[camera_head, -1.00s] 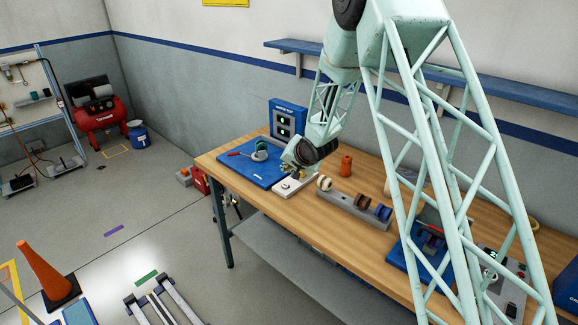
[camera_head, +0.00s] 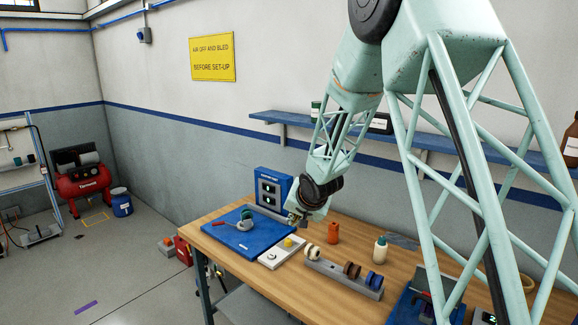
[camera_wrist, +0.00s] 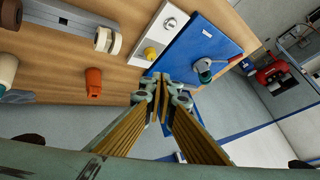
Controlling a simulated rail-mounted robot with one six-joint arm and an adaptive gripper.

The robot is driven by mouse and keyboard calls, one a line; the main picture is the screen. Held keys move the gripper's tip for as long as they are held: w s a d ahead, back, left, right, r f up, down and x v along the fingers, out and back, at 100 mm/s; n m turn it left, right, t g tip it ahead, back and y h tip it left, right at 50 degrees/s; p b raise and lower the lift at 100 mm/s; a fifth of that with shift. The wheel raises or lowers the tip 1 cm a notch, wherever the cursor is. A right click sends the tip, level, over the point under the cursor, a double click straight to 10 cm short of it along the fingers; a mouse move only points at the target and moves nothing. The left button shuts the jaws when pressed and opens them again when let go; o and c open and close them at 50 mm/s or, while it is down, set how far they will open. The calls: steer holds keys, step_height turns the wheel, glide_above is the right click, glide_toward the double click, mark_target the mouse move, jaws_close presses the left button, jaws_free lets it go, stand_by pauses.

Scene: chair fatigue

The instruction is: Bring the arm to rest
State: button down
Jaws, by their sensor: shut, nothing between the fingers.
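My arm rises in the head view, its lattice links pale green, with the forearm reaching down over the far left part of the workbench (camera_head: 400,262). My gripper (camera_head: 294,218) hangs above the bench, near the white block with the yellow button (camera_head: 284,251) and the blue board (camera_head: 235,236). In the wrist view my gripper (camera_wrist: 165,78) has its fingertips together with nothing between them. The same white block (camera_wrist: 158,32) and blue board (camera_wrist: 195,55) lie beyond the fingertips there. The gripper appears clear of both.
A blue control box (camera_head: 272,188) stands behind the gripper. A blue shelf (camera_head: 270,117) runs along the wall. The air above the bench front is open.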

steer(key=s+d+r+g+h+b, duration=0.1)
steer(key=s+d+r, duration=0.45)
steer(key=s, duration=0.35)
steer(key=s+d+r+n+h+b, duration=0.1)
steer(key=s+d+r, duration=0.45)
steer(key=s, duration=0.45)
steer(key=s+d+r+g+h+b, duration=0.1)
steer(key=s+d+r, duration=0.4)
steer(key=s+r, duration=0.3)
steer(key=s+d+f+n+g+b, duration=0.1)
steer(key=s, duration=1.8)
steer(key=s+d+f+n+g+b, duration=0.1)
steer(key=s+d, duration=0.1)
steer(key=s, duration=1.7)
steer(key=shift+y, duration=0.3)
steer(key=shift+w+d, duration=0.1)
